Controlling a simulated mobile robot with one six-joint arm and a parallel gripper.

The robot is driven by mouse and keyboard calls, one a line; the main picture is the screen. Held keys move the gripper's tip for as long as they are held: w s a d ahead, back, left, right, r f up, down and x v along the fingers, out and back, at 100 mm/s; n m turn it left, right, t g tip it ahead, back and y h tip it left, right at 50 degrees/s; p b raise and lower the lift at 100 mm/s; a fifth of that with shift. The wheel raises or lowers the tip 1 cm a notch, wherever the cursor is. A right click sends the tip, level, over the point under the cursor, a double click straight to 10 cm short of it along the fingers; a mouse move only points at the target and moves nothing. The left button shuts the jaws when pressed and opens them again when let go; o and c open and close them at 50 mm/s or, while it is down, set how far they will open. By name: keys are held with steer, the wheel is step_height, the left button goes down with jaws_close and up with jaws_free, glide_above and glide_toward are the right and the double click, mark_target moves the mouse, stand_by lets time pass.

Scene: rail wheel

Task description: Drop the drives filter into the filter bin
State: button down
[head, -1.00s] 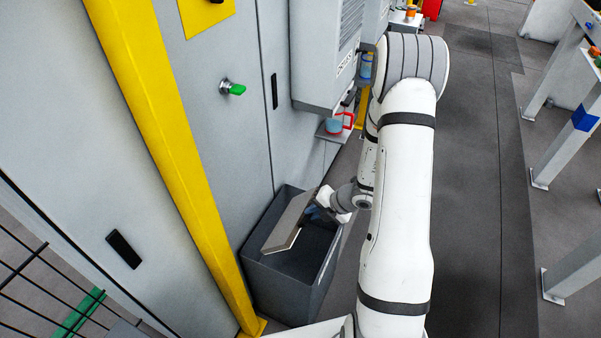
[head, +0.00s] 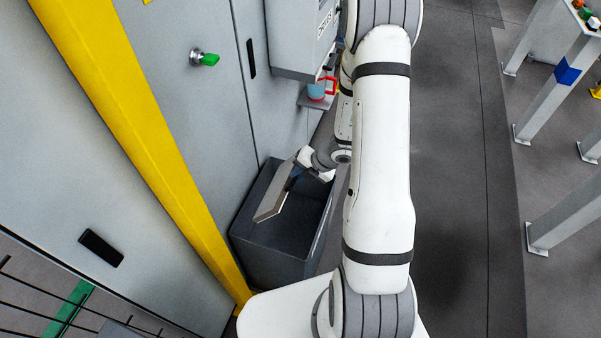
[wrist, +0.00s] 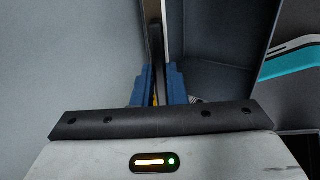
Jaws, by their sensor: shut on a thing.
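The drives filter (head: 272,196) is a flat grey panel with a pale edge, held tilted over the open top of the filter bin. The filter bin (head: 262,262) is a dark grey open box on the floor against the cabinets. My gripper (head: 296,178) is above the bin, shut on the filter. In the wrist view, the blue fingers of my gripper (wrist: 156,84) pinch the filter's edge (wrist: 155,40), with the bin's inner wall (wrist: 215,62) to the right. The bin's floor is partly hidden by the filter.
A yellow post (head: 150,150) stands at the bin's left. Grey cabinets (head: 205,105) line the left side. A small shelf (head: 310,103) with a red-handled blue mug (head: 317,92) is beyond the bin. The floor at right (head: 450,180) is clear up to table legs.

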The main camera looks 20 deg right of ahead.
step_height(320, 180, down, 18)
steer(key=b, duration=1.4)
steer(key=shift+r, duration=0.15)
steer(key=c, duration=1.4)
jaws_free()
steer(key=p+v, duration=0.1)
steer(key=v, duration=0.6)
steer(key=shift+s+d+r+p, duration=0.15)
steer(key=shift+d+r+p, duration=0.05)
steer(key=shift+r+p, duration=0.15)
steer(key=shift+r, duration=0.1)
step_height(320, 180, up, 8)
steer(key=p, duration=0.7)
steer(key=shift+p, duration=0.35)
